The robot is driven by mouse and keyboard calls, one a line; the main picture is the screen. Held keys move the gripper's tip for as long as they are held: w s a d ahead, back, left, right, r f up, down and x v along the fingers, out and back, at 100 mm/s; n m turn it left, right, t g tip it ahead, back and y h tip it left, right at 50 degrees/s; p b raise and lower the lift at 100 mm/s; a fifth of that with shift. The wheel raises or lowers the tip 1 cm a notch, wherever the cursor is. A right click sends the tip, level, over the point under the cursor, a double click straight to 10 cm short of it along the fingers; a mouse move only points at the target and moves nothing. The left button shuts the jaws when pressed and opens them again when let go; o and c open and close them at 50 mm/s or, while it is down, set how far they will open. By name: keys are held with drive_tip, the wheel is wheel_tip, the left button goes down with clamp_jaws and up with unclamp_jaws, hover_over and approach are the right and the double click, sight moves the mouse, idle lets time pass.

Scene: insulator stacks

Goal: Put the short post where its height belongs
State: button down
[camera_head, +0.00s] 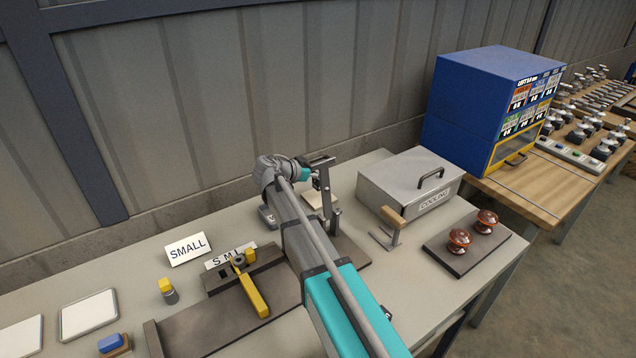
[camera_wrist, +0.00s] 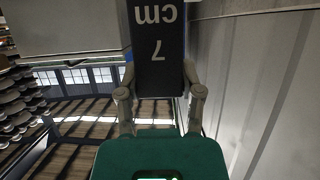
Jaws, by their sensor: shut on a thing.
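My gripper (camera_wrist: 160,100) is shut on a dark block marked "7 cm" (camera_wrist: 155,45), whose lettering appears upside down in the wrist view. In the head view my gripper (camera_head: 325,190) is raised over the back of the table, and the block is hard to make out there. Two brown ribbed posts, a left one (camera_head: 460,239) and a right one (camera_head: 487,220), stand on a dark mat (camera_head: 456,258) at the right. I cannot tell which is shorter. A "SMALL" card (camera_head: 187,249) stands at the back left, near a dark rack marked S M L (camera_head: 222,278).
A grey "COOLING" box (camera_head: 400,182) and a wooden-handled tool (camera_head: 391,226) are right of my arm. A yellow-topped piece (camera_head: 168,290), a pale tray (camera_head: 88,313) and a blue block (camera_head: 110,343) are at the left.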

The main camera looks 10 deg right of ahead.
sight(315, 180)
drive_tip(key=shift+f+b, duration=1.7)
drive_tip(key=shift+f, duration=0.1)
drive_tip(key=shift+f, duration=0.1)
drive_tip(key=shift+c, duration=1.3)
unclamp_jaws()
drive_tip(key=shift+s+a+r+p, duration=0.2)
drive_tip(key=shift+a+r+p, duration=0.15)
drive_tip(key=shift+a+r, duration=0.1)
drive_tip(key=p+v, duration=0.4)
drive_tip(key=v, duration=0.7)
